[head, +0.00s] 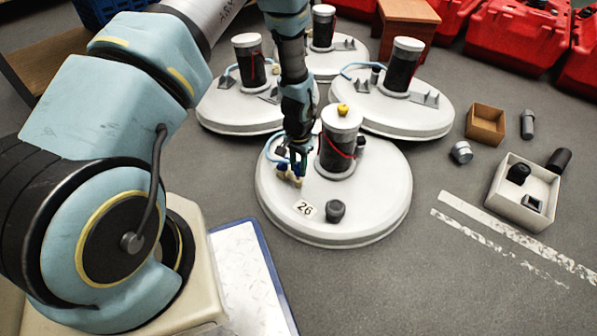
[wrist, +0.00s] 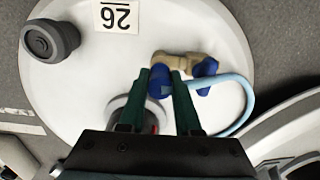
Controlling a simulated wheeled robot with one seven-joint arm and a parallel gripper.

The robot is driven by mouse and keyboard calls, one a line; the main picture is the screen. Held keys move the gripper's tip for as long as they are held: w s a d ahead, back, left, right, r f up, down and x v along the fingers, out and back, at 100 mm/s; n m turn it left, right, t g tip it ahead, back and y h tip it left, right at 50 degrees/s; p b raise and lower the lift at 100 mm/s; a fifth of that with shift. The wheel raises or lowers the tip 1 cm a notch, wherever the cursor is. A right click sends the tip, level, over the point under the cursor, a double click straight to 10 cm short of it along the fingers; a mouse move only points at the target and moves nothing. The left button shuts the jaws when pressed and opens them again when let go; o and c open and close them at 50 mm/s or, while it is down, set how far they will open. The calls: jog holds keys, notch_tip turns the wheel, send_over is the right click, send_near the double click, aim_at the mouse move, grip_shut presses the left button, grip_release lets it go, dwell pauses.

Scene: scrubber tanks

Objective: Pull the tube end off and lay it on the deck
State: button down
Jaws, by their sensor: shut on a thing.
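The white round deck (head: 375,205) marked 26 fills the middle of the head view and much of the wrist view (wrist: 85,85). A tan fitting (wrist: 188,62) with two blue end pieces stands on it. My gripper (wrist: 165,80) is shut on one blue tube end (wrist: 160,82), which still sits against the tan fitting as far as I can see. The other blue piece (wrist: 206,69) is just right of my fingers, and a light blue tube (wrist: 250,98) curves from beside it. In the head view my gripper (head: 295,166) reaches down left of the dark column, partly hiding the fitting.
A dark column (head: 338,152) with a yellow knob on top stands on the deck right of my gripper. A dark grey cap (head: 336,211) sits near the label (head: 305,208). Bare deck lies at front and right. Similar tanks stand behind; a white box (head: 506,203) is right.

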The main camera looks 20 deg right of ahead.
aim_at(298, 164)
jog(key=shift+r+p, duration=1.5)
jog(key=shift+r, duration=0.5)
